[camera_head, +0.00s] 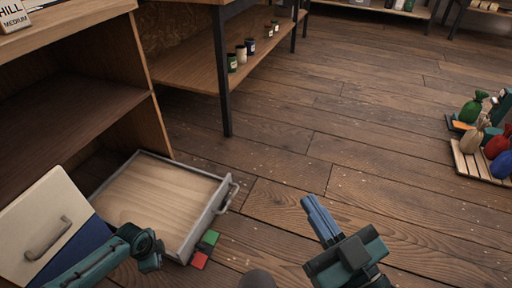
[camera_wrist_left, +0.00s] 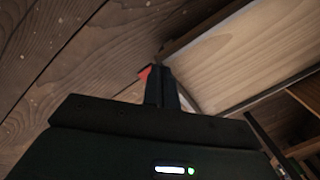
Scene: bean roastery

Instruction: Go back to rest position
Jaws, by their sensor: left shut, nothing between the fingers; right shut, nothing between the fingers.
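My right gripper (camera_head: 309,201) is in the lower middle of the head view, above the wooden floor. Its blue fingers are shut together with nothing between them. My left arm comes in from the lower left of the head view and ends over the near side of an open drawer (camera_head: 225,197). My left gripper (camera_wrist_left: 160,72) shows in the left wrist view with its dark fingers shut and empty. The drawer is pulled out and its pale wooden bottom is bare; it also shows in the left wrist view (camera_wrist_left: 235,60).
A red block (camera_head: 200,260) and a green block (camera_head: 210,238) are beside the drawer. A cream front with a grey handle (camera_head: 48,238) is at the lower left. A shelf (camera_head: 205,70) holds several jars. Sacks stand on a pallet (camera_head: 470,163) at right. The middle floor is clear.

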